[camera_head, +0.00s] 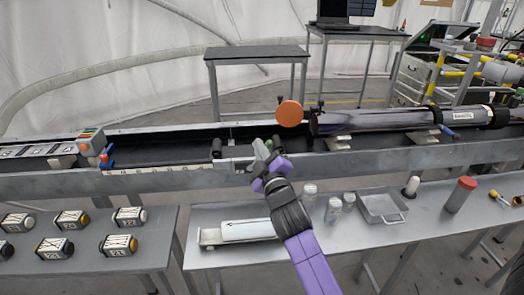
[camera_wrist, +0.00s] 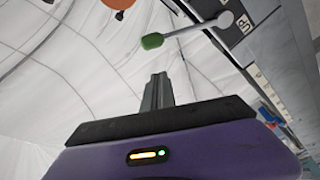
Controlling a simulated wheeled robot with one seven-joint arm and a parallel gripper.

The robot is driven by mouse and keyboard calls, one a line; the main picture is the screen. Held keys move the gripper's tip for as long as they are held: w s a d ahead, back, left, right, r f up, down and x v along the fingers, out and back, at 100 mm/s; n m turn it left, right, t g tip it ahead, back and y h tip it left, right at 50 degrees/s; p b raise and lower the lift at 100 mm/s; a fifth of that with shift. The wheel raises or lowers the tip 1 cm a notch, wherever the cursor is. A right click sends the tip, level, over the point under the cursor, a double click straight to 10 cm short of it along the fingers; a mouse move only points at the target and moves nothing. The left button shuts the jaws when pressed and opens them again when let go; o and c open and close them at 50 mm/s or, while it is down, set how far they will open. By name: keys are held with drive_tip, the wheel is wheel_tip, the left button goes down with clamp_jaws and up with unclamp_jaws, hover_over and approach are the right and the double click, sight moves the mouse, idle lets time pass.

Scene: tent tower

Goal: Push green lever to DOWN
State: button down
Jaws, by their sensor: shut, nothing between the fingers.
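The green lever (camera_wrist: 153,41) shows in the wrist view as a green knob on a thin grey rod. The rod runs to a round grey pivot at a grey panel edge (camera_wrist: 245,45), beside a white label reading UP. My gripper (camera_wrist: 159,76) is shut and empty, its fingers just below the knob in the picture with a visible gap. In the head view my gripper (camera_head: 261,147) is over the near rail of the long channel, and I cannot make out the lever clearly there. I see no DOWN label.
A long grey channel (camera_head: 150,184) crosses the view, with a dark tube (camera_head: 375,121) and an orange disc (camera_head: 290,112) at right. The near bench (camera_head: 345,240) holds jars, a tray (camera_head: 382,207) and a red-capped cylinder (camera_head: 460,195).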

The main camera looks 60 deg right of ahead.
drive_tip(key=b+v, duration=0.3)
drive_tip(key=v, duration=0.7)
drive_tip(key=shift+a+r, duration=0.25)
drive_tip(key=shift+a, duration=0.05)
drive_tip(key=shift+w, duration=0.1)
